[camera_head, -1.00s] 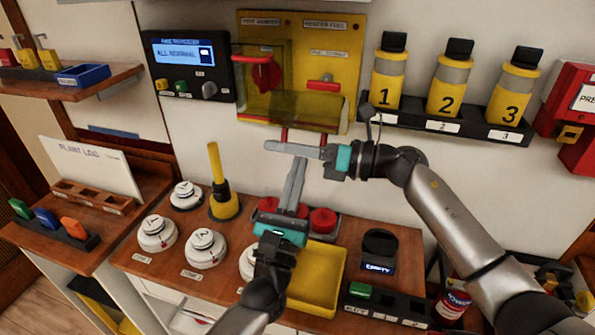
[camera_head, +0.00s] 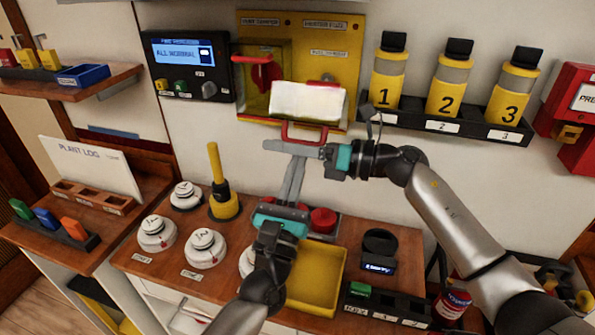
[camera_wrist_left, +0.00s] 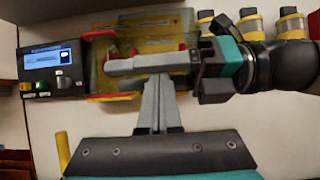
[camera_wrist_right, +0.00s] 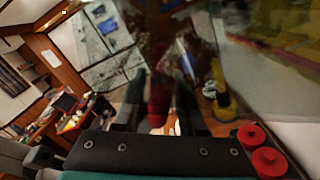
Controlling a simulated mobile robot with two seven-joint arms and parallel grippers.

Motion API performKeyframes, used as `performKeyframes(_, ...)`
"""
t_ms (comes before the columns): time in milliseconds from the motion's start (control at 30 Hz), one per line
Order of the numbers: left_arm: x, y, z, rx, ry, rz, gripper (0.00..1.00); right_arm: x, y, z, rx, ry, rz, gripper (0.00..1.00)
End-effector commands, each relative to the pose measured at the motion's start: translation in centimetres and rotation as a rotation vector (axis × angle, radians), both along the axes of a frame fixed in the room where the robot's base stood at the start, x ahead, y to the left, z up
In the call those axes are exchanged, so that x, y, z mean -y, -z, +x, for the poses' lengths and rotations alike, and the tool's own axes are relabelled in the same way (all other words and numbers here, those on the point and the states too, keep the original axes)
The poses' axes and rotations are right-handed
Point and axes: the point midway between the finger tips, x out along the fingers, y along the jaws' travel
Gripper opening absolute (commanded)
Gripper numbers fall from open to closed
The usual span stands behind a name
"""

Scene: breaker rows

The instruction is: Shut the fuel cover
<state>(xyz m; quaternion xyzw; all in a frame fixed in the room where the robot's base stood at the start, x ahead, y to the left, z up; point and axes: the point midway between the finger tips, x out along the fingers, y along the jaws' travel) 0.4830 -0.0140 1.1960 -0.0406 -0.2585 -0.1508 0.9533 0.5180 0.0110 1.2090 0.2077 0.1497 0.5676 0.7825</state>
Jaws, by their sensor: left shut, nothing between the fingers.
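The fuel cover (camera_head: 307,101) is a clear box-like flap on the right half of the yellow panel (camera_head: 342,60). It juts out from the panel, bright with glare, with its red handle (camera_head: 303,130) at its lower front edge. My right gripper (camera_head: 268,146) points left just below this handle. In the right wrist view its fingers (camera_wrist_right: 158,92) are apart, with a blurred red part (camera_wrist_right: 158,108) showing between or beyond them; contact is unclear. My left gripper (camera_head: 298,160) is shut and empty, pointing up, its tips close to the right gripper's fingers.
A second clear cover (camera_head: 265,88) with a red handle covers the panel's left half. Numbered yellow bottles (camera_head: 446,85) stand on a rack at right. Below are a red knob (camera_head: 322,220), a yellow tray (camera_head: 318,278), white round detectors (camera_head: 205,249) and a yellow plunger-like tool (camera_head: 222,190).

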Motion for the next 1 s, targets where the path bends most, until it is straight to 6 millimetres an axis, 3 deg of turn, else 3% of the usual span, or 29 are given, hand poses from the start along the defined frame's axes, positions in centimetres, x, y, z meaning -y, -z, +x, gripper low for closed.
performKeyframes(33, -0.1, -0.7, 0.0, 0.015, -0.003, -0.008, 0.0, -0.2, 0.8, -0.3, -0.01, -0.007, -0.012, 0.44)
performKeyframes(300, -0.1, -0.7, 0.0, 0.014, -0.002, -0.007, 0.0, -0.1, 0.7, -0.3, -0.008, -0.007, -0.012, 0.45)
performKeyframes(433, -0.1, -0.6, 0.1, 0.013, -0.002, -0.007, 0.0, 1.0, 0.7, -0.6, -0.008, -0.005, -0.01, 0.45)
performKeyframes(800, -0.2, -0.4, 0.1, 0.008, -0.004, -0.005, 0.0, 8.3, 0.5, -2.7, -0.008, 0.003, -0.01, 0.45)
performKeyframes(1000, -0.1, -0.2, 0.1, 0.004, -0.003, -0.003, 0.0, 10.8, 0.3, -3.6, -0.005, 0.001, -0.005, 0.45)
